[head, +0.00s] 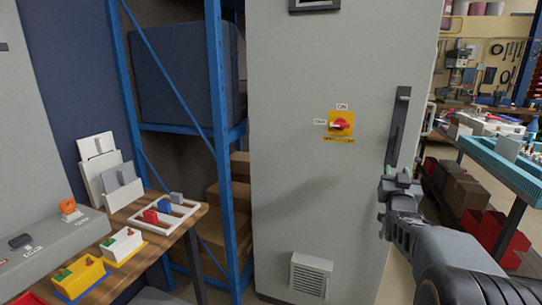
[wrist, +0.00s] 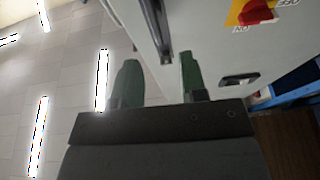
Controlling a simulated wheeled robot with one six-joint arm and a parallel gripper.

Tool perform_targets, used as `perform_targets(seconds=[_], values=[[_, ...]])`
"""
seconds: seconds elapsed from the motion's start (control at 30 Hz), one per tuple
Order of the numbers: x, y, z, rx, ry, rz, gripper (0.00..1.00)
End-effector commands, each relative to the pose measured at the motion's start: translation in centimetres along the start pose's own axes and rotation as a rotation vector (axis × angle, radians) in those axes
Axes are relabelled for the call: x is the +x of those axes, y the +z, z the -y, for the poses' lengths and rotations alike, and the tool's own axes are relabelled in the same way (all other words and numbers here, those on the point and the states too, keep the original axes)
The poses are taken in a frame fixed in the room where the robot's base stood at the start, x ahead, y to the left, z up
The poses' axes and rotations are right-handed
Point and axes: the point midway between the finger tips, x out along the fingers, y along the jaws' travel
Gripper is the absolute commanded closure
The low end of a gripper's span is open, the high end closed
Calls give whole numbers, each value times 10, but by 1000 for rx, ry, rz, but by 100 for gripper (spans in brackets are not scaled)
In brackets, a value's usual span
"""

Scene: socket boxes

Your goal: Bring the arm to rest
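My gripper (head: 386,186) is in front of the right part of the grey cabinet (head: 300,200), just below the lower end of its dark vertical handle (head: 399,125). In the wrist view my gripper (wrist: 160,82) shows two green fingers spread apart with nothing between them. The handle (wrist: 157,28) shows beyond the fingertips there, apart from them as far as I can tell. My forearm reaches in from the lower right in the head view.
The cabinet front has a red rotary switch (head: 340,124) on a yellow plate and a vent (head: 310,275). A wooden bench (head: 190,218) at left holds coloured socket boxes and a white tray (head: 178,227). Blue shelving (head: 222,130) stands between. A teal-topped table (head: 510,165) is at right.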

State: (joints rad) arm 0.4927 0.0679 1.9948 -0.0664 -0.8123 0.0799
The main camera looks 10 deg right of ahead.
Motion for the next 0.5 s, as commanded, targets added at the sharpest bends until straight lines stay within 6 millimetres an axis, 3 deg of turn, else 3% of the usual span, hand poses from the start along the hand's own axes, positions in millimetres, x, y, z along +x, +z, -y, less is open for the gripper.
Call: perform_targets(seconds=[0.03,0.13,0.23,0.4,0.5], values=[[-1,-15,13,5,-17,56,61],[-15,-27,43,13,-59,239,61],[-47,-38,76,7,-118,474,61],[-127,-53,118,-41,-233,877,61],[-179,-64,130,-85,-297,1083,61]])
